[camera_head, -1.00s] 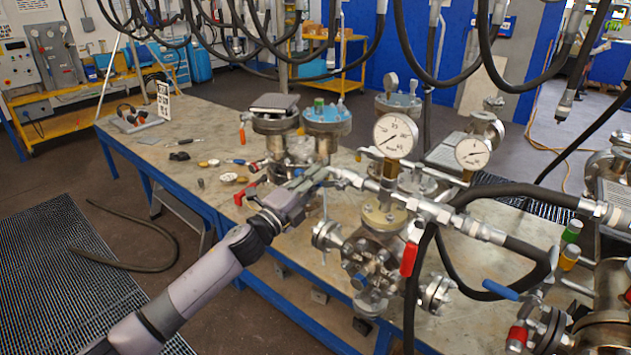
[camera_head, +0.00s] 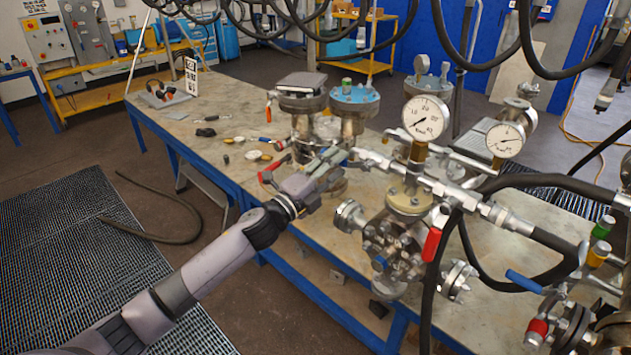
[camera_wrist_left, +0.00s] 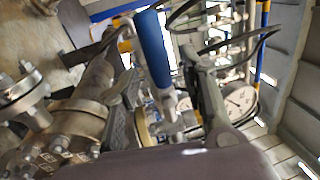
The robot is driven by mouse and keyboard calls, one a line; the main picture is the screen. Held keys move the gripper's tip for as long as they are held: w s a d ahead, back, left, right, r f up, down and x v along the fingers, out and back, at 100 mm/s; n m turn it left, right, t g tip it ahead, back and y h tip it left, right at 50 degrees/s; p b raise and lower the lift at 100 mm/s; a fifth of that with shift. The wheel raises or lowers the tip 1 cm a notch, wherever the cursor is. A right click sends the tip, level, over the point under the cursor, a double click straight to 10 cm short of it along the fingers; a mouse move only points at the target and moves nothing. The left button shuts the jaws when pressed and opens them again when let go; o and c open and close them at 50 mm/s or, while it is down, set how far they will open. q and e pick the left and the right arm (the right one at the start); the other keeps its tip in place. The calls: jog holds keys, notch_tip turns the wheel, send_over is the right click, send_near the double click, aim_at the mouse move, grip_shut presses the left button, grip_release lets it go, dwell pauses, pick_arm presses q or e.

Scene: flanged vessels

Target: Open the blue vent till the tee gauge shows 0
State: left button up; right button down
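The large dial gauge (camera_head: 426,117) stands on the pipe run above the flanged vessel (camera_head: 395,240); its needle points lower left, but I cannot read it exactly. A smaller gauge (camera_head: 505,140) is to its right. My left gripper (camera_head: 340,156) is at the left end of this pipe run. In the left wrist view, a blue lever handle (camera_wrist_left: 154,48) lies between the two spread fingers of my left gripper (camera_wrist_left: 165,100); I cannot tell if they touch it. In the head view that handle is hidden by the gripper. My right gripper is out of view.
A red lever (camera_head: 432,245) hangs below the pipe. Another blue lever (camera_head: 527,281) is on equipment at lower right. Black hoses (camera_head: 540,183) loop over the right side. A blue-topped vessel (camera_head: 354,95) stands behind the gripper.

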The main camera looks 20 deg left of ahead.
pick_arm(q)
jog(key=v, duration=0.9)
jog(key=shift+s, duration=0.25)
jog(key=shift+a+f, duration=0.1)
